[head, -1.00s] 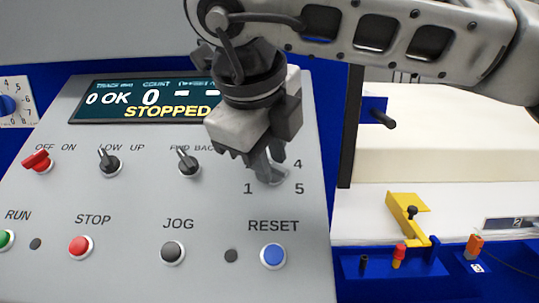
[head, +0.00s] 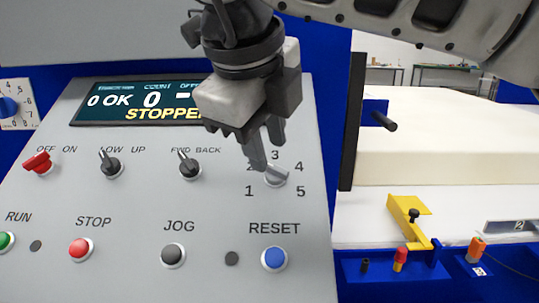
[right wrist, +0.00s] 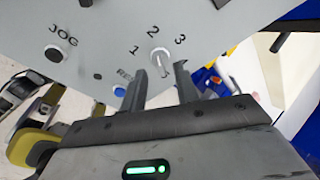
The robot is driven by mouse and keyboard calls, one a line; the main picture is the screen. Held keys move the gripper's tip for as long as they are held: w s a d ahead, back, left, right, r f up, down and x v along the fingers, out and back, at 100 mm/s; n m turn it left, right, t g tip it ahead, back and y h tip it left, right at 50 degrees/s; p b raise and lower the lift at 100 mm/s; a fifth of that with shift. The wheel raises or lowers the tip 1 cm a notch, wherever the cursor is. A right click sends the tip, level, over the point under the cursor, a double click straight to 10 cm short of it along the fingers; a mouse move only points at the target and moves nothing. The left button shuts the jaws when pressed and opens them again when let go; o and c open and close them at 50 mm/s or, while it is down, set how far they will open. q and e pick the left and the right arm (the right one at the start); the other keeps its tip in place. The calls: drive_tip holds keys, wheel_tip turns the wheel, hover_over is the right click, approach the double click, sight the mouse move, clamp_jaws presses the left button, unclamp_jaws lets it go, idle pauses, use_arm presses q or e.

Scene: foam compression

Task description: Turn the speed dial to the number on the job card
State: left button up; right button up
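The speed dial (head: 276,175) is a grey knob with a bar handle, ringed by the numbers 1 to 5 on the sloped grey panel (head: 130,205). Its handle lies slanted in the head view; I cannot tell for sure which number it points to. My right gripper (head: 266,152) is just above and left of the dial, partly covering the 2. In the right wrist view its two fingers are apart and empty, with the dial (right wrist: 160,56) beyond the gap between them. A small plate (head: 516,225) at the right reads 2; I cannot tell whether it is the job card. My left gripper is not in view.
The display (head: 140,104) reads STOPPED. Switches and buttons surround the dial, with the blue RESET button (head: 274,258) below it. A dark post (head: 352,130) stands right of the panel. A large white foam block (head: 440,135) lies behind a yellow bracket (head: 408,215).

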drive_tip(key=v, duration=1.2)
drive_tip(key=shift+r+p, duration=0.3)
drive_tip(key=shift+r, duration=0.05)
drive_tip(key=shift+s, duration=0.15)
